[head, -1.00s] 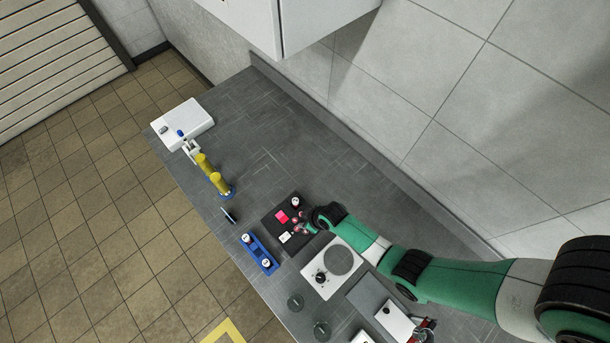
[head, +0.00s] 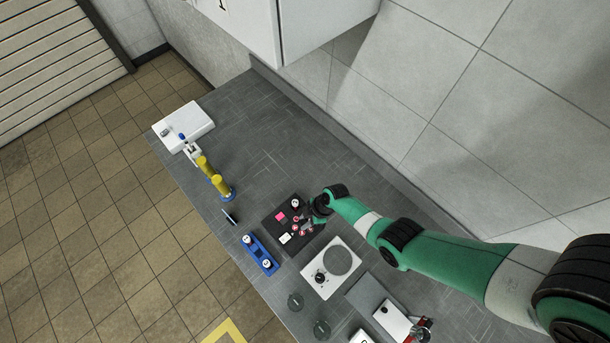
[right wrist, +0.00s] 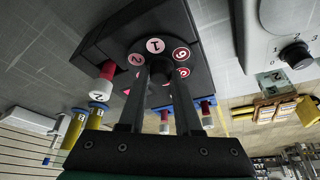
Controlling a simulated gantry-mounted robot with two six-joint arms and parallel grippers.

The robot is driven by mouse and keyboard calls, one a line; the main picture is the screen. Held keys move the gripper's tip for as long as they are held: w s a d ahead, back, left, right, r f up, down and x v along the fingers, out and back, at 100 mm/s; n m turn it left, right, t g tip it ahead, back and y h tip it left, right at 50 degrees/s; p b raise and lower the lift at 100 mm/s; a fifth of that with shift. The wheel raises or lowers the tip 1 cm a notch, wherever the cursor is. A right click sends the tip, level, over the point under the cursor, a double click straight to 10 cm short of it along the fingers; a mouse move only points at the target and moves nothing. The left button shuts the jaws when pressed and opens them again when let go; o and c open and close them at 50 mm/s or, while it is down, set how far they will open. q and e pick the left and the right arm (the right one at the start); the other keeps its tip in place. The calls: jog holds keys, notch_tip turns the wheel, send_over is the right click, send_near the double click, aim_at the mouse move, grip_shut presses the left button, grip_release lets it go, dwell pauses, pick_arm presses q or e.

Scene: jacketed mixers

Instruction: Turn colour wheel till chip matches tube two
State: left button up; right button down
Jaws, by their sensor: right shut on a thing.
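The colour wheel (right wrist: 168,70) is a dark disc with numbered white and pink dots and a central knob (right wrist: 168,57). It sits on a black box (head: 276,233). My right gripper (right wrist: 166,72) is shut on the knob; it also shows in the head view (head: 307,223), reaching in from the right. A pink patch (head: 281,217) and a white patch (head: 285,239) show on the box. A red tube with a white cap marked 2 (right wrist: 103,79) stands upright at the box's corner; its cap shows in the head view (head: 295,203). My left gripper is out of view.
A blue rack (head: 259,255) with two white-capped tubes stands left of the box. A white device with a dial (head: 329,268) is at its lower right. The bench behind the box is clear.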

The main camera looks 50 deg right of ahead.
jog(key=shift+w+d+f+n+g, duration=0.1)
jog(key=shift+n+g, duration=0.5)
jog(key=shift+n, duration=1.1)
jog(key=shift+y, duration=0.3)
jog(key=c, duration=0.6)
grip_release()
